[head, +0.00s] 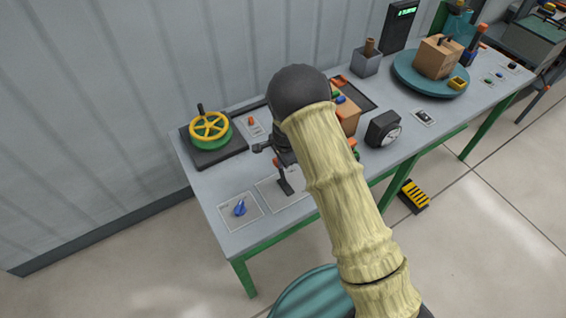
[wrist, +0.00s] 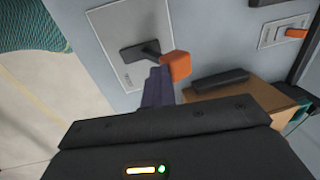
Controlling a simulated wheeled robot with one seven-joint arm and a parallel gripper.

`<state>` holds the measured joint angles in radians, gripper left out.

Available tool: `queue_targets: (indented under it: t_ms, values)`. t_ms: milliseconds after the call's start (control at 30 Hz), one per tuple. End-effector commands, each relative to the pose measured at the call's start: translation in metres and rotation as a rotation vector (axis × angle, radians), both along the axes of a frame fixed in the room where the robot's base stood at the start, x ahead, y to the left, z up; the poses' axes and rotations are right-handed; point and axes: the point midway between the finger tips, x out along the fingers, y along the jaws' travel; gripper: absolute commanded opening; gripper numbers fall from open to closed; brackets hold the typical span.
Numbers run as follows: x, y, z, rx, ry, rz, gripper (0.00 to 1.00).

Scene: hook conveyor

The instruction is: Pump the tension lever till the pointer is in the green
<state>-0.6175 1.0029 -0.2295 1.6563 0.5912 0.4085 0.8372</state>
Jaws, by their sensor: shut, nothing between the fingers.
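The tension lever (wrist: 142,50) is a dark arm with an orange block knob (wrist: 176,66), standing on a light grey plate (wrist: 104,22). In the head view the lever (head: 285,181) is near the front edge of the bench, partly behind my arm. My gripper (wrist: 158,82) is shut and empty. Its dark fingertips are right beside the knob; I cannot tell whether they touch it. In the head view my arm hides most of the gripper. A black box gauge with a white round dial (head: 392,136) stands right of the lever. Its pointer and any green zone are too small to read.
A yellow handwheel (head: 210,127) stands at the left end of the bench (head: 205,190). A blue knob (head: 239,208) sits at the front left. An orange toggle (wrist: 296,33) and a brown box (wrist: 262,97) lie near my gripper. A teal turntable (head: 412,80) is further right.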

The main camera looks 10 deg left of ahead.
Motion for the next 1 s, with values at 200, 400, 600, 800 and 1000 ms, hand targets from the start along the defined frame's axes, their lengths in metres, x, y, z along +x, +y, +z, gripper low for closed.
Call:
queue_targets:
  t_ms: [200, 400, 600, 800, 1000]
  values:
    - [0.007, 0.008, -0.003, 0.0, -0.006, -0.001, 0.0]
    - [0.01, 0.011, -0.002, 0.003, -0.011, -0.002, 0.0]
    - [0.01, 0.013, -0.002, 0.006, -0.012, -0.003, 0.0]
    - [0.01, 0.013, -0.002, 0.007, -0.012, -0.001, 0.0]
    - [0.005, 0.008, 0.005, 0.009, -0.011, -0.002, 0.0]
